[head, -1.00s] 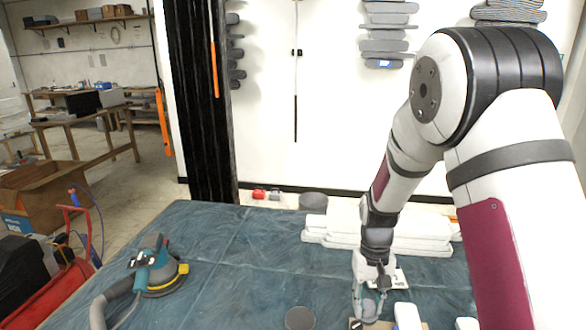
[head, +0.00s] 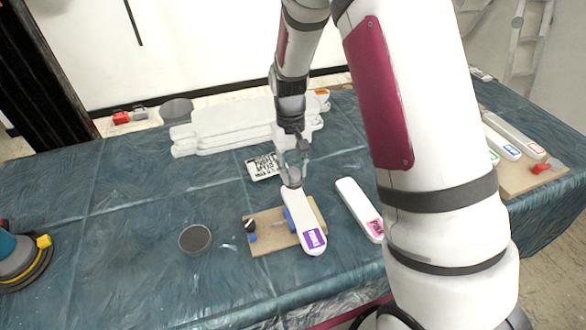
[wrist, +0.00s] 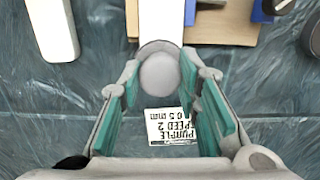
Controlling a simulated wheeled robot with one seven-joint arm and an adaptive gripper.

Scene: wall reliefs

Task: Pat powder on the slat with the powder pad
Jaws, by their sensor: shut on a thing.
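A white slat with a purple label (head: 303,225) lies on a small wooden board (head: 262,238), beside blue clamp parts (head: 250,230). Its far end also shows at the top of the wrist view (wrist: 160,18). My gripper (head: 293,172) is at that far end. In the wrist view my gripper (wrist: 158,85) is shut on a pale grey round pad (wrist: 158,74), which appears to be the powder pad. The pad overlaps the slat's end in the picture. I cannot tell whether they touch. The pad's underside is hidden.
A printed card (head: 263,166) lies behind the board, reading "PURPLE SPEED 2 0.5 mm". A pink-labelled slat (head: 357,205) lies to the right. A dark disc (head: 195,238) is at left, a sander (head: 18,262) farther left. White stacked pieces (head: 220,125) lie behind.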

